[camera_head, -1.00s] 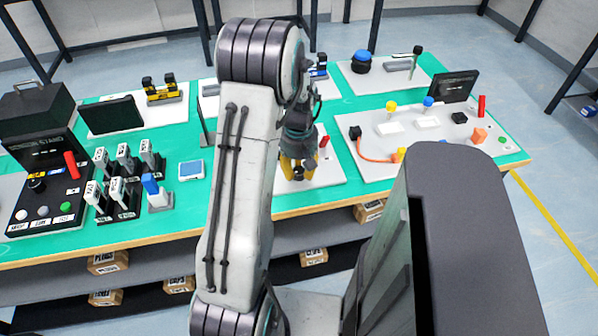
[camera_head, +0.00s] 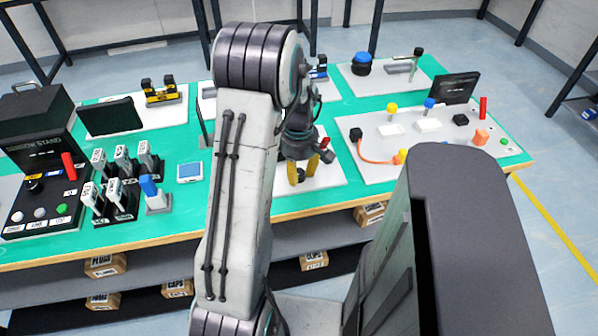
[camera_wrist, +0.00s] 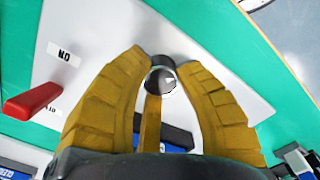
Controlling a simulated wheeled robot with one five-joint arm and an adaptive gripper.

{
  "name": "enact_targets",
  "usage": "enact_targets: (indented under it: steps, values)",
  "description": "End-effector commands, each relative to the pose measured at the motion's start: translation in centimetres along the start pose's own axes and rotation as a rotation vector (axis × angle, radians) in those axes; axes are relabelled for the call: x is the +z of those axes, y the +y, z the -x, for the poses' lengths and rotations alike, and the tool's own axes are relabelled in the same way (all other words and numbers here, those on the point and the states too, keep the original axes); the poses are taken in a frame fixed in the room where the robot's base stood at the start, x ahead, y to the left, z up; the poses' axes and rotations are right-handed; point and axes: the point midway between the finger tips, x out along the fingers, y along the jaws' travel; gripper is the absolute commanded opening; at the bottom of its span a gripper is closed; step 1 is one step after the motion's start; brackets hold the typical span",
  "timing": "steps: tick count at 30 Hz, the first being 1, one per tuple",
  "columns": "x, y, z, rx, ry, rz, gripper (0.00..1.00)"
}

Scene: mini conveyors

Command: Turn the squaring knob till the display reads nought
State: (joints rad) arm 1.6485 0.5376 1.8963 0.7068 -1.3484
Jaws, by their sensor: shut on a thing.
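My gripper (camera_wrist: 160,72) has its yellow fingers closed around a small dark grey round knob (camera_wrist: 162,79) with a white mark on top. The knob rises from a white plate (camera_wrist: 215,60) on the green table. In the head view my gripper (camera_head: 297,176) is low over the near part of this plate (camera_head: 325,178), and the knob is hidden there. A dark block with a blue part (camera_wrist: 175,138) shows behind the fingers; I see no readable number on it.
A red lever (camera_wrist: 32,101) stands beside the plate's labels; it also shows in the head view (camera_head: 327,156). To the right is a white board (camera_head: 375,170) with an orange cable. To the left are upright tagged parts (camera_head: 120,160) and a black button stand (camera_head: 45,195).

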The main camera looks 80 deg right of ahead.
Motion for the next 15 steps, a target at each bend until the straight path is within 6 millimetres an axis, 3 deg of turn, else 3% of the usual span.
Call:
enact_targets:
  steps: [12,13,15]
  values:
    - [-0.02,-0.18,-0.18,-0.006,-0.001,0.006,0.0]
    - [-0.02,-0.18,-0.18,-0.006,-0.001,0.006,0.34]
    - [-0.02,-0.16,-0.16,-0.005,-0.001,0.006,0.4]
